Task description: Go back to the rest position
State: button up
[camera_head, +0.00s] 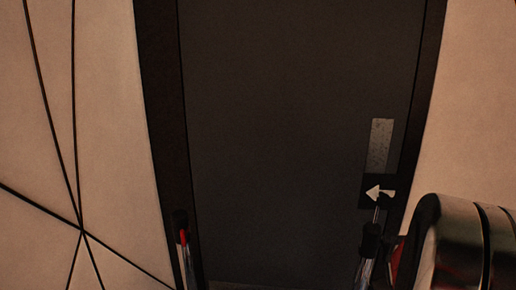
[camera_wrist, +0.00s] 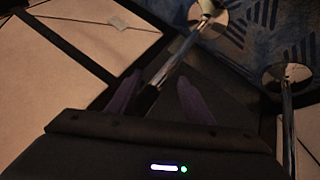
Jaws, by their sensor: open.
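My gripper (camera_wrist: 158,78) shows in the wrist view, with two dark purple fingers standing apart above its dark body. The fingers are open. A shiny metal post (camera_wrist: 178,63) runs down behind the gap between the fingers. I cannot tell how far it is from the fingertips, and I see nothing held. The gripper cannot be made out in the head view.
Black-topped posts (camera_head: 181,222) stand in front. A large metal cylinder (camera_head: 458,243) fills the lower right. Another post (camera_wrist: 286,105) stands right in the wrist view.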

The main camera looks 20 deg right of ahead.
jog(key=a+r+n+y, duration=0.1)
jog(key=a+r, duration=0.3)
jog(key=a, duration=1)
jog(key=s+a+r+t+y, duration=0.1)
jog(key=a+r+y, duration=0.2)
jog(key=a, duration=1.1)
jog(key=a+r+n+y, duration=0.1)
jog(key=a+r, duration=0.5)
jog(key=a, duration=0.8)
jog(key=shift+s+a+r+n+y, duration=0.2)
jog(key=shift+a+n+y, duration=0.15)
jog(key=shift+y, duration=0.45)
jog(key=shift+c, duration=0.4)
